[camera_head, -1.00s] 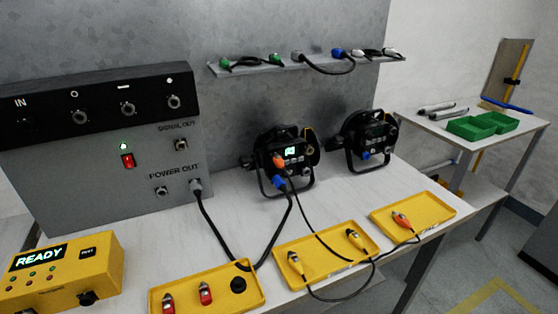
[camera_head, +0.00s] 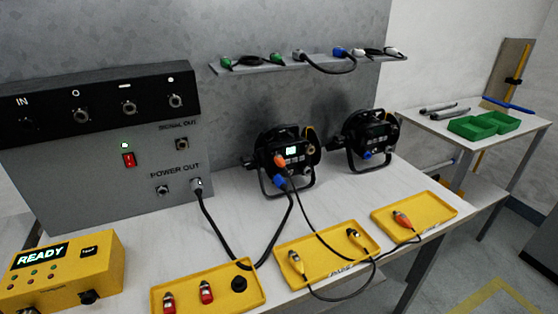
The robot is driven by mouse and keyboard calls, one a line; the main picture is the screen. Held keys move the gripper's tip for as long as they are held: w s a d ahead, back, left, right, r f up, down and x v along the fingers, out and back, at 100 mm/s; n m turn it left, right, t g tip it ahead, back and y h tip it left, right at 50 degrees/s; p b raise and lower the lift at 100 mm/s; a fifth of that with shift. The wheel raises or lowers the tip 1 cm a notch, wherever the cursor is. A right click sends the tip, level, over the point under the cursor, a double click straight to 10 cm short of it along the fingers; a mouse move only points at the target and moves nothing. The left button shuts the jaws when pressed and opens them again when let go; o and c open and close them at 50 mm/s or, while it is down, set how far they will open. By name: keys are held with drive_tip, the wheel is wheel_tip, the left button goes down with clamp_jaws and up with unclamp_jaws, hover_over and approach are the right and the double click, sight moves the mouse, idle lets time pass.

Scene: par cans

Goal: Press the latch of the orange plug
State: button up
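One orange plug (camera_head: 280,161) sits at the back of the left par can (camera_head: 298,150), beside its small lit screen, with a black cable hanging from it. A second orange plug (camera_head: 402,219) lies in the right yellow tray (camera_head: 438,204), on a cable that runs left to the middle tray. The latch is too small to make out on either plug. My gripper is not in view.
A second par can (camera_head: 367,140) stands to the right. A grey power box (camera_head: 75,185), a yellow tester (camera_head: 100,258) reading READY and yellow trays (camera_head: 325,272) line the bench. A shelf (camera_head: 310,67) holds cables above.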

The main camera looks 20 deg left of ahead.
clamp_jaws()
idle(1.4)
